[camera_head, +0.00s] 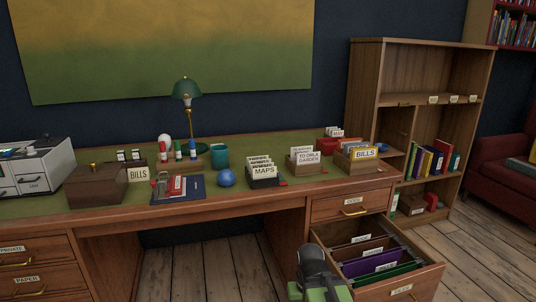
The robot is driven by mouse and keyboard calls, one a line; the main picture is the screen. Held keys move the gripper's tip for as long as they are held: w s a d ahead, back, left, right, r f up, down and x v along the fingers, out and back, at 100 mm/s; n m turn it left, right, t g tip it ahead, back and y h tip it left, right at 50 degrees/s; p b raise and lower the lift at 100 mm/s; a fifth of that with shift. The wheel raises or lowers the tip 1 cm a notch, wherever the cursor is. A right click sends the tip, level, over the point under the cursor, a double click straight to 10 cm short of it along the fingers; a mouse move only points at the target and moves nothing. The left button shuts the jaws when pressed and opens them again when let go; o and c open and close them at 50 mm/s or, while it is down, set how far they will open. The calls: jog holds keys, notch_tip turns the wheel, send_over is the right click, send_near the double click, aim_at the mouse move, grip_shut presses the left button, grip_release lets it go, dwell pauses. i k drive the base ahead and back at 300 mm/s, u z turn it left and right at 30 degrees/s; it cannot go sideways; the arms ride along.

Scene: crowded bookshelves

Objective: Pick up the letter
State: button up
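I cannot tell for sure which thing is the letter; no single sheet or envelope stands out. Small red and white flat items (179,185) lie on a dark blue folder on the desk. My gripper (318,275), dark with green parts, is at the bottom, in front of the desk and left of the open drawer. Its fingertips do not show clearly, so I cannot see whether it is open or holds anything.
The lower right desk drawer (398,292) is pulled out, with hanging files inside. On the desk (120,212) stand a green lamp (187,90), a teal cup (220,155), a blue ball (226,178) and a wooden box (97,185). A bookshelf (362,80) stands behind right. Floor shows under the desk.

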aim_at(314, 156)
jog(key=u, duration=0.65)
jog(key=i, duration=0.95)
jog(key=u, duration=0.75)
jog(key=k, duration=0.7)
jog(key=u, duration=0.2)
jog(key=i, duration=0.7)
jog(key=z, duration=0.15)
